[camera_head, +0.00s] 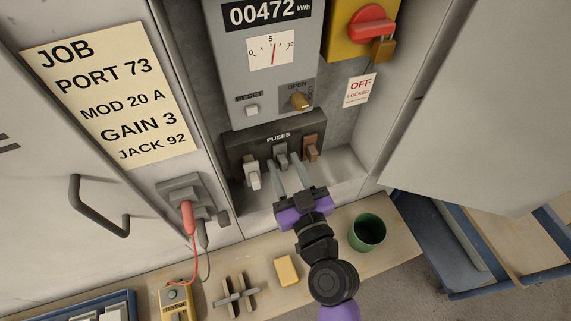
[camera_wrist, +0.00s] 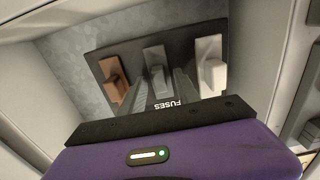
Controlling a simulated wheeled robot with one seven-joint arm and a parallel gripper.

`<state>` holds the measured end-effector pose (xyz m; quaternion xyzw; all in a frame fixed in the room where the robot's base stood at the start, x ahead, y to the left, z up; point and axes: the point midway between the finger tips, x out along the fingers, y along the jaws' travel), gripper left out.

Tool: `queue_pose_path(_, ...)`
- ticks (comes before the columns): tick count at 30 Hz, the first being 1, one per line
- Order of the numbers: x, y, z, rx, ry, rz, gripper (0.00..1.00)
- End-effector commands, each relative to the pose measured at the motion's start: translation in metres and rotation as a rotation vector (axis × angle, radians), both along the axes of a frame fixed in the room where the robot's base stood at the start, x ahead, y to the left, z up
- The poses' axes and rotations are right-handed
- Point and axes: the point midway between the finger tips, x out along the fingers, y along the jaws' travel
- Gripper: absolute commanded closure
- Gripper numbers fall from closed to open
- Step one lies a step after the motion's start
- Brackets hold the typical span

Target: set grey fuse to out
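The grey fuse (camera_head: 281,153) is the middle one of three on the dark fuse panel (camera_head: 235,145). It shows upside down in the wrist view (camera_wrist: 155,62). The white fuse (camera_head: 252,172) is left of it and the brown fuse (camera_head: 311,148) right of it in the head view. My gripper (camera_head: 284,166) is open, its two fingers spread and pointing at the panel. The fingertips are at the lower part of the grey fuse, one toward each side. I cannot tell whether they touch it. In the wrist view my gripper (camera_wrist: 160,88) partly hides the panel.
A socket with a red plug (camera_head: 187,215) is at left. A green cup (camera_head: 367,232) and yellow block (camera_head: 287,270) stand on the bench.

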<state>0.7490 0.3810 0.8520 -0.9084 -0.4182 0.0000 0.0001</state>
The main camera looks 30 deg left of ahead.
Motion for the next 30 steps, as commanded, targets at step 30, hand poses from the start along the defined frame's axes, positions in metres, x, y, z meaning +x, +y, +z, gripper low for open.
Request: queue_pose_path(30, -0.0002, -0.0004, -0.0003, 0.0, 0.0, 0.0, 1.0)
